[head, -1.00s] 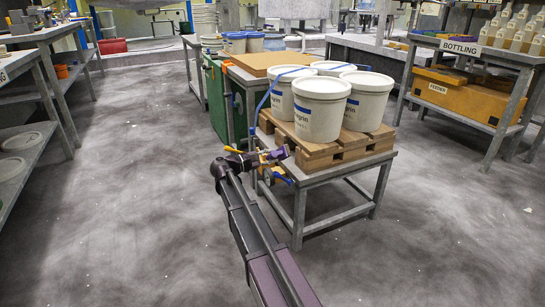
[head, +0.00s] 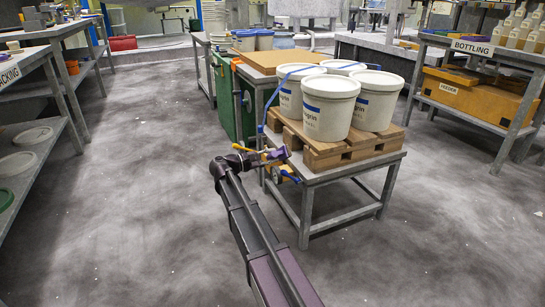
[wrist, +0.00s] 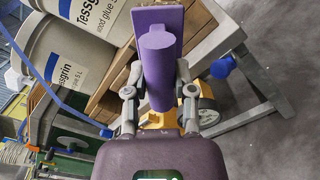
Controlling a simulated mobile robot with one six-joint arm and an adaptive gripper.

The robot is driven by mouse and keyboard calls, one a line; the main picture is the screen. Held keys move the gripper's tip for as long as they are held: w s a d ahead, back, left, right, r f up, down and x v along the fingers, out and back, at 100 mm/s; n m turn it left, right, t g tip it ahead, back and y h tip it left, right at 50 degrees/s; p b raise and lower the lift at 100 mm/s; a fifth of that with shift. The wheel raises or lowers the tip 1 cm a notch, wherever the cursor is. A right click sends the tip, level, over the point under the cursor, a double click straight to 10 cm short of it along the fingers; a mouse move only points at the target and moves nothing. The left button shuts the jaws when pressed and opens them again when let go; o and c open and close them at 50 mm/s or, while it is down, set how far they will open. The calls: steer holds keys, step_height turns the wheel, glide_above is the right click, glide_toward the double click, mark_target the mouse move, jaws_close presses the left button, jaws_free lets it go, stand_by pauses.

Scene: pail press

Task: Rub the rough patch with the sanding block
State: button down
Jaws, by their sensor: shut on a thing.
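My gripper (wrist: 157,90) is shut on the round handle of a purple sanding block (wrist: 152,45). The block's flat purple plate extends beyond the fingers at the top of the wrist view. In the head view my gripper (head: 282,158) is beside the near left corner of a grey metal table (head: 318,182) that bears a wooden pallet (head: 325,160) of white pails (head: 329,110). A gap between the block and the table cannot be judged. I cannot make out a rough patch in either view.
A yellow tool with a wheel (wrist: 207,112) is just behind the gripper. A blue strap (head: 262,105) runs by the pails. Shelving stands at the left (head: 40,80), and a bottling bench (head: 472,47) is at the right.

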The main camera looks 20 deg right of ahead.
steer(key=shift+d, duration=0.15)
stand_by(0.3)
steer(key=shift+w+d, duration=0.1)
steer(key=shift+d, duration=3.3)
steer(key=shift+d, duration=1)
steer(key=shift+w+a, duration=0.15)
steer(key=shift+w, duration=1.85)
steer(key=shift+w, duration=1.95)
steer(key=shift+s, duration=0.1)
